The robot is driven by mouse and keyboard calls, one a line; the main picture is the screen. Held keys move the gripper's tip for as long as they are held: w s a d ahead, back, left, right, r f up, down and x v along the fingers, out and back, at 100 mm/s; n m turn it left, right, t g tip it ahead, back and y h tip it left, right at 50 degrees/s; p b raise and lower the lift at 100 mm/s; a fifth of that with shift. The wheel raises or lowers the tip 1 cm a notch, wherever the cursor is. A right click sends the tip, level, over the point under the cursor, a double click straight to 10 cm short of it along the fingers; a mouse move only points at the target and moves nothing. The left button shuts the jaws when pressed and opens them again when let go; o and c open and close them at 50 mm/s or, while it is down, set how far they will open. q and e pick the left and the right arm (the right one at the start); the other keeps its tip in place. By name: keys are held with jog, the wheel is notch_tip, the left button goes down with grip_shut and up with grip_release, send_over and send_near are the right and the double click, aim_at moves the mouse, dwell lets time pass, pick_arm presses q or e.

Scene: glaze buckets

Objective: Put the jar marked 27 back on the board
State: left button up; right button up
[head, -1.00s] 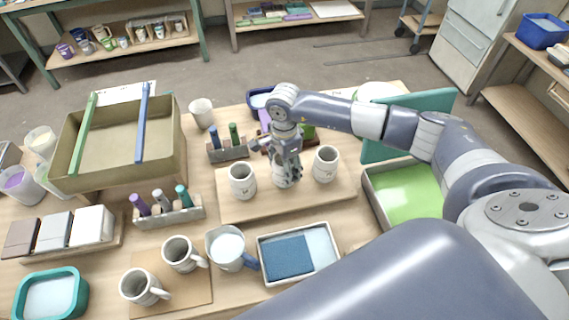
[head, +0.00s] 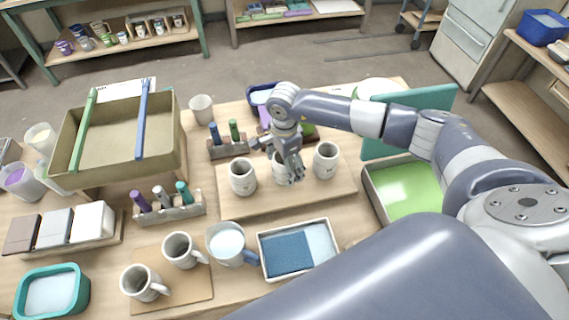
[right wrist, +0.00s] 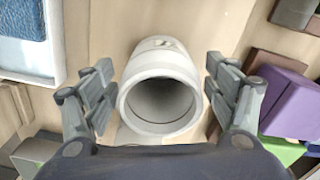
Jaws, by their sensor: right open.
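A pale wooden board (head: 240,205) lies mid-table with three light grey jars on it. The left jar (head: 243,178) and the right jar (head: 326,161) stand upright and clear. The middle jar (head: 279,170) is partly hidden behind my right gripper (head: 291,172). In the right wrist view a jar (right wrist: 161,92) stands with its open mouth towards the camera, between the spread fingers of my right gripper (right wrist: 160,95). Gaps show on both sides of it. Its mark is partly in view but too small to read. My left gripper is not in view.
A holder with marker-like sticks (head: 229,149) stands behind the board. A blue-filled tray (head: 298,250), a blue-handled mug (head: 227,243) and two grey mugs are in front. A green-lined box (head: 407,190) is at right. A large olive box (head: 120,150) stands at left.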

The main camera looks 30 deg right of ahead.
jog(key=shift+r, duration=0.35)
notch_tip(320, 180, up, 11)
jog(key=b, duration=0.4)
jog(key=shift+f, duration=0.15)
jog(key=shift+r, duration=0.45)
jog(key=shift+s+f, duration=0.1)
jog(key=shift+f, duration=0.05)
